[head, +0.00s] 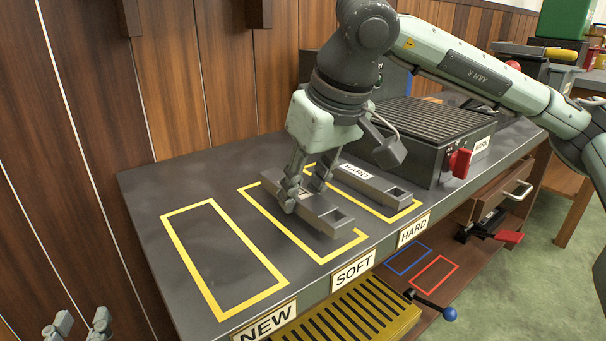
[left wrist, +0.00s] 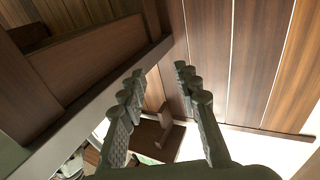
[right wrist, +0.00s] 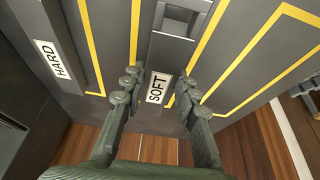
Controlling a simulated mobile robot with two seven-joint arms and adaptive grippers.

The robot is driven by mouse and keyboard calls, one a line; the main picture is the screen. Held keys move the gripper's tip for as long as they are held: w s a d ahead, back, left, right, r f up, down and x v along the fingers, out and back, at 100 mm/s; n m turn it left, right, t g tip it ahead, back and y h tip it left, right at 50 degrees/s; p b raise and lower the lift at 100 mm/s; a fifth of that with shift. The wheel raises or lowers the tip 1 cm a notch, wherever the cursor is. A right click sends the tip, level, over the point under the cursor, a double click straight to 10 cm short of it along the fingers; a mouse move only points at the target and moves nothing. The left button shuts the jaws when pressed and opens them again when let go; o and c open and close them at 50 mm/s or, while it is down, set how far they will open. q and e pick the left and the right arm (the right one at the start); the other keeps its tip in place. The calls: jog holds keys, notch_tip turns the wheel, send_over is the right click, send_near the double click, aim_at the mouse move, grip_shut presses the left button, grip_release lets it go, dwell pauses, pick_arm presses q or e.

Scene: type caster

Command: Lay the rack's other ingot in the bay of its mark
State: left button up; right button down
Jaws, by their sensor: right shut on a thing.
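My right gripper (head: 300,192) is shut on the grey ingot marked SOFT (head: 328,216), whose label faces up in the right wrist view (right wrist: 157,88). The ingot is at the middle bay, outlined in yellow (head: 262,211), above the SOFT sign (head: 353,271). In the right wrist view it shows between that bay's long yellow lines. I cannot tell whether it touches the bench. The HARD ingot (head: 372,184) lies in the bay by the HARD sign (head: 413,230). The NEW bay (head: 222,254) is empty. My left gripper (head: 80,325) is open and empty, low at the left.
A dark ridged box (head: 425,125) with a red handle (head: 460,162) stands right of the bays. A yellow slatted rack (head: 365,312) sits below the bench front, with a blue-knobbed lever (head: 448,313) beside it. A wooden wall (head: 90,90) runs behind the bench.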

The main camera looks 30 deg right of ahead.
jog(key=shift+f, duration=0.4)
pick_arm(q)
jog(key=shift+d+r+t, duration=0.1)
jog(key=shift+r+t, duration=0.2)
jog(key=shift+r, duration=0.1)
jog(key=shift+s+r, duration=0.1)
jog(key=shift+r, duration=0.1)
pick_arm(e)
jog(key=shift+f, duration=0.1)
jog(key=c, duration=1.2)
grip_release()
jog(key=shift+f, duration=0.1)
pick_arm(q)
jog(key=shift+s+d+r+t+h, duration=0.1)
jog(key=shift+d+r+t+h, duration=0.2)
jog(key=shift+r+h, duration=0.15)
pick_arm(e)
jog(key=shift+o, duration=0.2)
